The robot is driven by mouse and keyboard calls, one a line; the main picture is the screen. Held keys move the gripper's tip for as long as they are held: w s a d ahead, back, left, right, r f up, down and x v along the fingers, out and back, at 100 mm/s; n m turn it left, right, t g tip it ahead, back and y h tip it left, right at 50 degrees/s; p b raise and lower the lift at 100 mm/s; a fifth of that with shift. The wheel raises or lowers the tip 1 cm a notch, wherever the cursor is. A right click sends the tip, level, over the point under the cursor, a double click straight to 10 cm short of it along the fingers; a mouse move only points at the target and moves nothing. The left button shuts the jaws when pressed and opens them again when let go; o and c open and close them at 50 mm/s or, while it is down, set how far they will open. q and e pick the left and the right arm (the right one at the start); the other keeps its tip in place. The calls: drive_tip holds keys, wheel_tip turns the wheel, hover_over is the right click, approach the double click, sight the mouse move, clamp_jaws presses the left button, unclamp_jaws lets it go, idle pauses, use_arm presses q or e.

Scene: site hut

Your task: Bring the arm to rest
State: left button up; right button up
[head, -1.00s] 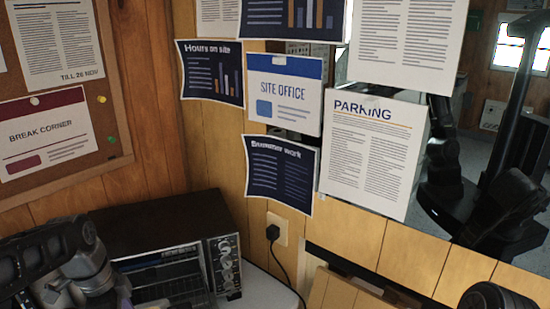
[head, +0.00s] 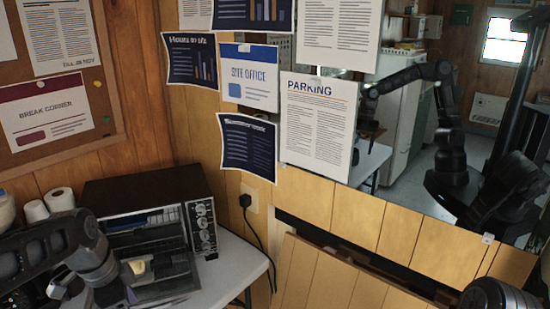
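My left arm comes in from the left, and its wrist and gripper (head: 118,290) are in front of the left side of a toaster oven (head: 150,190). The fingertips cannot be made out, so I cannot tell whether it is open or shut. The oven's door appears lowered, and a small pale tan piece (head: 138,266) shows at its front, close beside my gripper. I cannot tell whether they touch. Only a dark rounded part of my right arm shows at the bottom right corner; its gripper is out of view.
The oven stands on a white table (head: 240,262) in the corner. Paper rolls (head: 60,199) stand left of it. A black plug and cord (head: 245,201) hang from the wall socket. A mirror (head: 400,200) behind the posters reflects my body and an arm.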

use_arm(q)
drive_tip(key=w+d+f+n+t, duration=0.3)
drive_tip(key=w+n, duration=0.2)
drive_tip(key=w, duration=0.2)
drive_tip(key=d+f+n, duration=0.4)
drive_tip(key=d+f, duration=0.5)
drive_tip(key=f, duration=0.3)
drive_tip(key=s+d+f+n+g+h, duration=0.1)
drive_tip(key=s+d+f+n+g, duration=0.1)
drive_tip(key=s+d+f, duration=0.5)
drive_tip(key=s+d+f+n+g+h, duration=0.1)
drive_tip(key=s+d+f+n+g, duration=0.1)
drive_tip(key=s+d+f, duration=0.5)
drive_tip(key=s+f, duration=0.5)
drive_tip(key=s, duration=0.3)
drive_tip(key=shift+s+d+f+h, duration=0.3)
drive_tip(key=shift+s+f+h, duration=0.05)
drive_tip(key=shift+f+h, duration=0.05)
